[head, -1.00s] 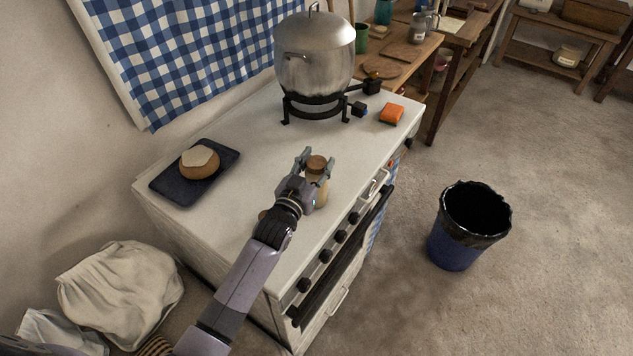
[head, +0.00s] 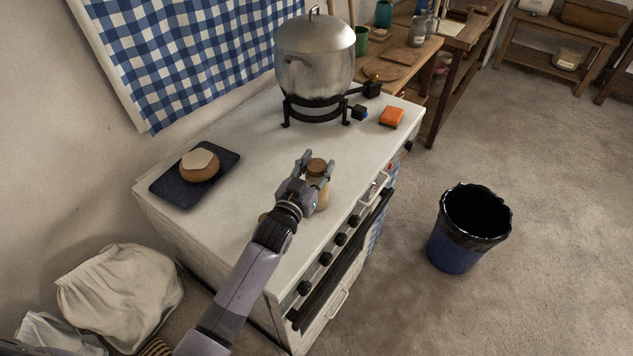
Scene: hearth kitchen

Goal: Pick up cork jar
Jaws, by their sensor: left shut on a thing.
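The cork jar (head: 322,198) is a small pale jar with a brown cork lid, at the front part of the white stove top (head: 250,155). My left gripper (head: 317,164) reaches it from the lower left and is shut around its upper part, with a finger on either side of the lid. The jar looks upright. I cannot tell whether its base touches the stove top. The gripper and wrist hide part of its left side. My right gripper is not in view.
A large metal pot (head: 314,62) stands on a black burner ring behind the jar. An orange block (head: 391,117) lies to its right. A loaf (head: 199,164) rests on a dark slab (head: 171,190) at left. A bin (head: 455,252) stands on the floor.

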